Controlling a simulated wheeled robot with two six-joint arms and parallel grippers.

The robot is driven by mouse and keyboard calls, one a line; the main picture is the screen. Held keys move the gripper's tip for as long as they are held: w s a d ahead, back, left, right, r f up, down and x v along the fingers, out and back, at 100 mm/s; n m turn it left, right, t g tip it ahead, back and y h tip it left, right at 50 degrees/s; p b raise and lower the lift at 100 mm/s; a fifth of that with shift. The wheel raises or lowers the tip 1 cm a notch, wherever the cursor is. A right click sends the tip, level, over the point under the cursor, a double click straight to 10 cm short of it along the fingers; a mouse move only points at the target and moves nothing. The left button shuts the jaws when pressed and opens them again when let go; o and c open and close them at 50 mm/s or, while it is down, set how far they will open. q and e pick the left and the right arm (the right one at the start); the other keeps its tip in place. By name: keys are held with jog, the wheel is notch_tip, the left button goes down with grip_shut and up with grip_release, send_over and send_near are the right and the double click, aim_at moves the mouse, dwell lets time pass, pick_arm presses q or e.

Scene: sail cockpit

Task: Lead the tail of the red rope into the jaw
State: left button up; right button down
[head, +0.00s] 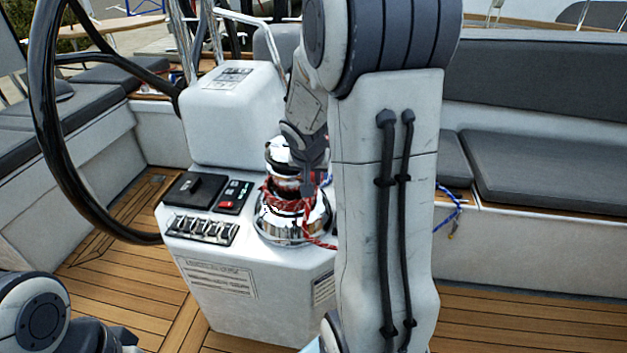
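A chrome winch (290,226) stands on the white console. The red rope (281,203) is wrapped around its drum, and a length of it hangs down over the lower right of the winch base. The jaw at the winch top is partly hidden by my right gripper and cannot be made out clearly. My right gripper (308,188) points down at the right side of the winch, close to the rope turns. Whether its fingers are open or hold the rope cannot be seen. My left arm shows only at the bottom left corner; its gripper is out of view.
The console (235,118) carries switches and a black lever panel (195,190) left of the winch. A black steering wheel (40,130) stands at the left. Grey-cushioned benches (550,180) lie at the right. A blue rope (449,212) hangs at the right bench. My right arm hides the middle.

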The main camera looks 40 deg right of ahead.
jog(key=a+m+b, duration=0.1)
jog(key=b, duration=0.3)
jog(key=a+m+g+b, duration=0.1)
jog(key=b, duration=0.1)
jog(key=shift+w+a+m+h, duration=0.3)
jog(key=shift+h, duration=0.1)
